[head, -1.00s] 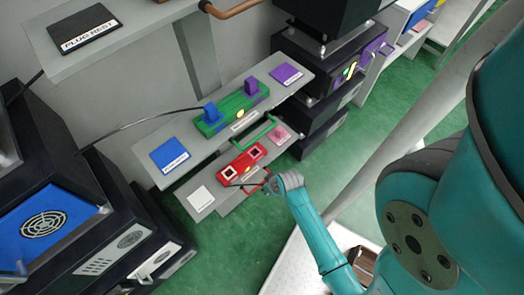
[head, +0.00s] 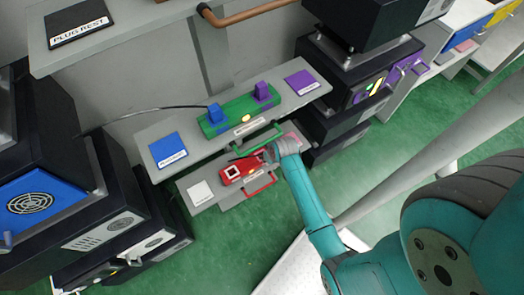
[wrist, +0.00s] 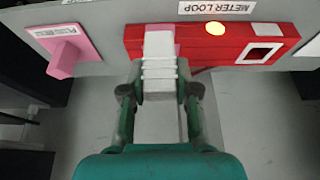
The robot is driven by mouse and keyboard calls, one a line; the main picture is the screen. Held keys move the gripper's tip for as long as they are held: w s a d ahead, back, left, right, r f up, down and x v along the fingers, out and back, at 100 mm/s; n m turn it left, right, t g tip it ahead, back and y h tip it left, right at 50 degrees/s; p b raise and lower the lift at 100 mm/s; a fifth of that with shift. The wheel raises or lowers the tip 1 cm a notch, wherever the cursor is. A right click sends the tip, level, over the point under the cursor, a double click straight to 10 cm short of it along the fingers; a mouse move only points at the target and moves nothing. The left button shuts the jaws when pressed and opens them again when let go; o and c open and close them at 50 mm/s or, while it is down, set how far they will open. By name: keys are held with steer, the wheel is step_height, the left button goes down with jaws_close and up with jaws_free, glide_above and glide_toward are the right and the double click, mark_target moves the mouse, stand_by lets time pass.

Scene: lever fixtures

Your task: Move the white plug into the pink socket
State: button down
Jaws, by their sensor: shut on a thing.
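My gripper (wrist: 160,92) is shut on the white plug (wrist: 160,62), whose ribbed body shows between the fingers in the wrist view. The plug is at the left end of the red METER LOOP block (wrist: 230,38), in front of the pink socket (wrist: 178,46). Only slivers of pink show around the plug; I cannot tell how deep it sits. The white-rimmed socket (wrist: 264,53) at the block's other end is empty. In the head view my gripper (head: 271,152) covers the right end of the red block (head: 244,166), and the plug is mostly hidden.
A pink plug (wrist: 66,52) stands on its pink rest plate at left in the wrist view. In the head view, a white plate (head: 200,194), a red handle (head: 262,186) and a green handle (head: 258,141) are nearby. A green block (head: 238,114) holds blue and purple plugs behind.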

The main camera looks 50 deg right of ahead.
glide_above(260, 152)
steer(key=s, duration=0.2)
steer(key=shift+w+a, duration=0.2)
steer(key=shift+a, duration=0.15)
steer(key=shift+f, duration=1.75)
steer(key=shift+f, duration=0.1)
steer(key=c, duration=0.9)
jaws_free()
steer(key=shift+o, duration=0.2)
